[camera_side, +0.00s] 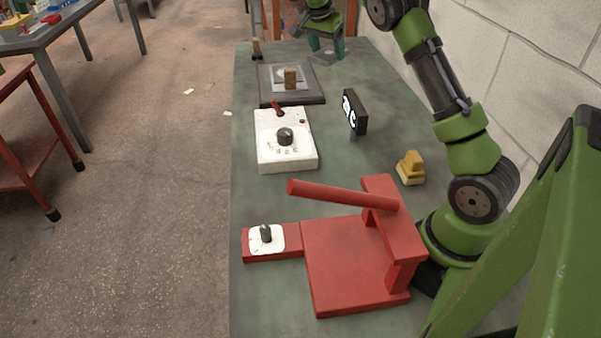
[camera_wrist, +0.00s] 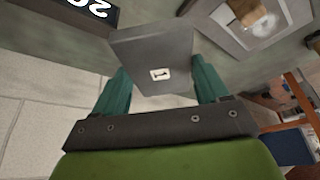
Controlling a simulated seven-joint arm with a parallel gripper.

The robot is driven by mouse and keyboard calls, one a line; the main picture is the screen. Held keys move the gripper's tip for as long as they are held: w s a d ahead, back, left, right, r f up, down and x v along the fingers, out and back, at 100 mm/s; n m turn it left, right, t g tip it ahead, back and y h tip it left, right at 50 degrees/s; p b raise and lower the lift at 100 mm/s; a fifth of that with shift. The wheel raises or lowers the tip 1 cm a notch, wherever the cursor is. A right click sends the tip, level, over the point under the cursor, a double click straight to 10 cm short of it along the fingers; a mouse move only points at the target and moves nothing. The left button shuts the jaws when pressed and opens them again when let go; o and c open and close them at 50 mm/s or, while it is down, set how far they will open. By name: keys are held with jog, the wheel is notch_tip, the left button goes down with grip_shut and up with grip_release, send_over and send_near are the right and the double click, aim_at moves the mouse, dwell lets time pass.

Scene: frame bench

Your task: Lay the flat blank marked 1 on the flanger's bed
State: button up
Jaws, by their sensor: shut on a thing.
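My gripper (camera_side: 325,46) is at the far end of the bench in the side view. In the wrist view its two teal fingers (camera_wrist: 161,72) are shut on the flat grey blank (camera_wrist: 152,44), gripping it by opposite edges. A white label with a 1 is on the blank's face. In the side view the blank is small and hard to make out between the fingers. A red machine (camera_side: 336,262) with a long lever and a broad flat bed, seemingly the flanger, stands at the near end. Its bed looks bare, and my gripper is far from it.
A dark plate (camera_side: 314,99) with a grey sheet and wooden block lies near my gripper. A white dial box (camera_side: 266,151), black numbered display (camera_side: 361,116) and yellow block (camera_side: 410,168) stand between it and the red machine. A dial (camera_side: 277,243) sits on the red side arm.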

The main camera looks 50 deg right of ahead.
aim_at(333, 260)
notch_tip(333, 260, up, 3)
jog(key=shift+r, duration=0.15)
jog(key=shift+s+a+r, duration=0.1)
jog(key=shift+r, duration=0.05)
jog(key=n, duration=0.1)
jog(key=s+a+f+n+t, duration=0.1)
jog(key=shift+a+f+n, duration=0.1)
jog(key=shift+f+n, duration=0.15)
jog(key=shift+n, duration=0.15)
jog(key=s+a+r+m+g+y, duration=0.15)
jog(key=s+a+m+y, duration=0.25)
jog(key=s+a+m, duration=0.75)
jog(key=s+a+m+g+y, duration=0.3)
jog(key=s+a+m+y, duration=0.1)
jog(key=a+m, duration=1.35)
jog(key=shift+m, duration=0.4)
jog(key=f, duration=1.2)
jog(key=d+f, duration=0.1)
jog(key=f, duration=0.5)
jog(key=shift+d+f, duration=0.1)
jog(key=shift+f, duration=0.15)
jog(key=shift+s+f, duration=0.15)
jog(key=shift+f, duration=0.1)
jog(key=s+a, duration=1.2)
jog(key=shift+s+a, duration=0.35)
jog(key=shift+w+d+f, duration=0.1)
jog(key=shift+w+f, duration=0.05)
jog(key=shift+f, duration=0.2)
